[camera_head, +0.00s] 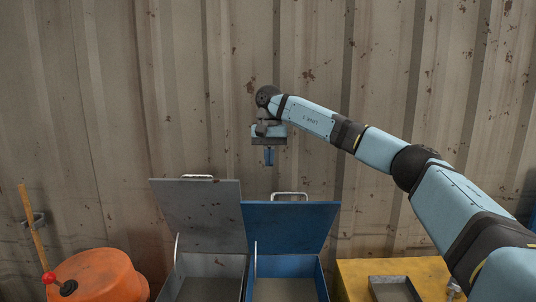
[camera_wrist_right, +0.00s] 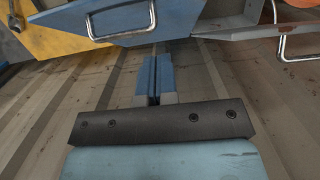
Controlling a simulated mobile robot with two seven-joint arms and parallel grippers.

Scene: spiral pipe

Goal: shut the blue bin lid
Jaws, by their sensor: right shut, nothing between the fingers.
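The blue bin (camera_head: 255,268) stands at the bottom middle of the head view. Its blue lid (camera_head: 290,228) is up, leaning back, with a metal handle (camera_head: 290,195) on its top edge. In the right wrist view the blue lid (camera_wrist_right: 190,20) shows at the top, with its handle (camera_wrist_right: 122,22). My right gripper (camera_head: 269,157) is shut and empty, pointing down, and appears above the lid's top edge in the head view. Its blue fingers also show in the right wrist view (camera_wrist_right: 154,80), apart from the lid. My left gripper is not in view.
A grey bin with its grey lid (camera_head: 200,212) up stands left of the blue one. A yellow surface (camera_head: 425,270) with a grey tray (camera_head: 392,288) is on the right. An orange container (camera_head: 100,275) is at the lower left. A corrugated wall (camera_head: 110,90) is behind.

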